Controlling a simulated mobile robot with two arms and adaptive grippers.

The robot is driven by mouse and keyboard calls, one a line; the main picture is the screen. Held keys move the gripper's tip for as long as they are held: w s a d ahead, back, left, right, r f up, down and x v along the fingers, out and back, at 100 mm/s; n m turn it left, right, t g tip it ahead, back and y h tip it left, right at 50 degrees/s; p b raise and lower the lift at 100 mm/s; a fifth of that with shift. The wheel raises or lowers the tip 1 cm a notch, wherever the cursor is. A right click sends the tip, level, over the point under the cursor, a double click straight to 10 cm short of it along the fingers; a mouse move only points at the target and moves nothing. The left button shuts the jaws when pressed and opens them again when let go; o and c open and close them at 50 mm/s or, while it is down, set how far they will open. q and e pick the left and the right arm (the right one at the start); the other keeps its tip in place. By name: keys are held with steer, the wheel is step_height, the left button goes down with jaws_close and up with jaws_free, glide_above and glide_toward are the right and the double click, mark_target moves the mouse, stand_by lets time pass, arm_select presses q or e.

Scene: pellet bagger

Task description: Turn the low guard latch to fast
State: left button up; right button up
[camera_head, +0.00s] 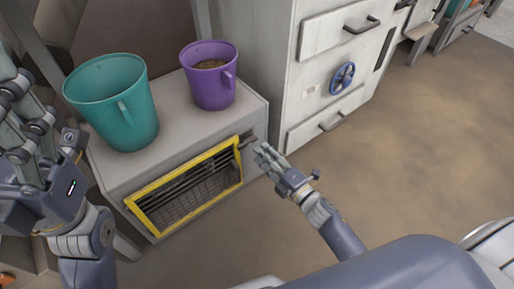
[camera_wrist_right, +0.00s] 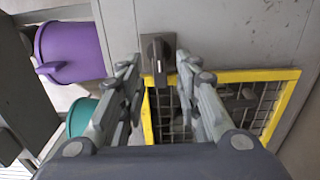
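The low guard latch is a dark grey turning block (camera_wrist_right: 158,55) with a small light mark near its lower end in the right wrist view. It sits on the grey cabinet face just beyond the yellow-framed mesh guard (camera_wrist_right: 225,76). In the head view the latch (camera_head: 246,138) is a small dark piece at the guard's upper right corner (camera_head: 183,190). My right gripper (camera_wrist_right: 158,68) is open, its fingers on either side of the latch; contact cannot be told. In the head view my right gripper (camera_head: 265,156) is close to the latch. My left gripper (camera_head: 30,112) is raised at the left edge.
A teal bucket (camera_head: 113,105) and a purple bucket (camera_head: 205,78) with brown contents stand on the cabinet top (camera_head: 165,115). A grey drawer unit (camera_head: 310,75) with a blue handwheel (camera_head: 342,78) stands to the right. The floor (camera_head: 420,150) at right is clear.

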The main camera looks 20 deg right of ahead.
steer(key=v, duration=0.6)
steer(key=shift+s, duration=0.3)
steer(key=shift+d, duration=0.1)
